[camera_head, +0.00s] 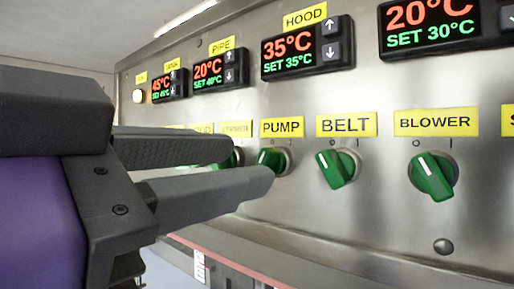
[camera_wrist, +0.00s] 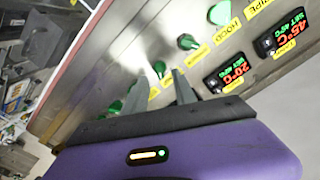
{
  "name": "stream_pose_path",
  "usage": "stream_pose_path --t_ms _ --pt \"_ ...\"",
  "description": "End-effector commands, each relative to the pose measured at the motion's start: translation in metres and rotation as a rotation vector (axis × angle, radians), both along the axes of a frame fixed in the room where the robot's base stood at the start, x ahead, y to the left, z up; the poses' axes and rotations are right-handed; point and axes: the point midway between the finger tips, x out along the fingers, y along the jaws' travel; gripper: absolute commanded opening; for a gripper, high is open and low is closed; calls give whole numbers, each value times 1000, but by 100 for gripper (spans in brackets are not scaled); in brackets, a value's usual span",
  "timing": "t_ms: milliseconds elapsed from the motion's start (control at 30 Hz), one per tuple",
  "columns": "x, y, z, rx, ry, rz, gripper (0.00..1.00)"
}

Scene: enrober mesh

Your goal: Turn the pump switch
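The green pump switch (camera_head: 271,158) sits on the steel panel under the yellow PUMP label (camera_head: 282,128) in the head view. My gripper (camera_head: 248,165) reaches in from the left with its two dark fingers apart and nothing held. The lower finger's tip covers the lower part of the pump switch. The upper finger ends farther left, near another knob. In the wrist view a green knob (camera_wrist: 160,68) shows between and just beyond my fingertips (camera_wrist: 160,77). I cannot tell whether a finger touches the switch, and its pointer mark is hidden.
The belt knob (camera_head: 337,168) and blower knob (camera_head: 433,176) are to the right, both tilted. A partly hidden knob (camera_head: 236,158) is close on the left. Temperature displays (camera_head: 296,50) run above. A ledge (camera_head: 340,262) runs below the panel.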

Motion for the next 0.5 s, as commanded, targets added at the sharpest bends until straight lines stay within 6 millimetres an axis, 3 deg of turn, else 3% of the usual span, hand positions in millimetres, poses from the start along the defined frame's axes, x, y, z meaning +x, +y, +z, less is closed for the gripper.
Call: stream_pose_path --t_ms 200,500 --pt "20 -16 2 -1 -1 -1 33" --pt "26 -20 0 -1 -1 1 33"
